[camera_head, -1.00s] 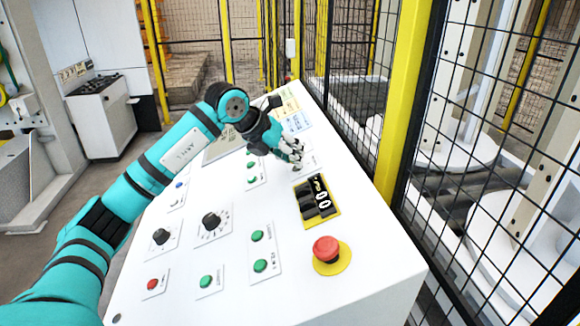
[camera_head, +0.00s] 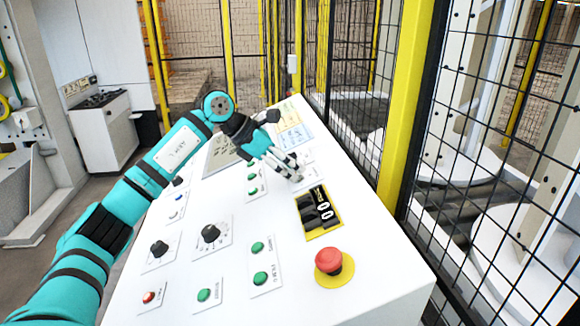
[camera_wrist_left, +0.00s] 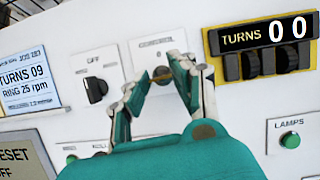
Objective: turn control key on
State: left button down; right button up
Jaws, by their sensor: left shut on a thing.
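The control key (camera_wrist_left: 161,73) is a small dark piece on a white plate labelled CONTROL in the left wrist view, with a 0 marked above it. My left gripper (camera_wrist_left: 163,80) has its fingertips closed around the key, one on each side. In the head view my left gripper (camera_head: 296,175) reaches down to the panel just above the yellow-framed turns counter (camera_head: 320,211), and its fingers hide the key there. My right gripper is in neither view.
The white sloped console (camera_head: 370,262) carries a red emergency button (camera_head: 328,261), several green buttons and black knobs. In the left wrist view a black OFF switch (camera_wrist_left: 95,89) sits left of the key, and the TURNS counter (camera_wrist_left: 262,48) right. A mesh fence (camera_head: 490,150) runs along the right.

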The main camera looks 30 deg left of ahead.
pick_arm(q)
jog(key=shift+r+m, duration=0.15)
jog(key=shift+m, duration=0.45)
jog(key=c, duration=1.1)
grip_release()
jog(key=v, duration=1.2)
jog(key=shift+w, duration=0.2)
jog(key=shift+a, duration=0.1)
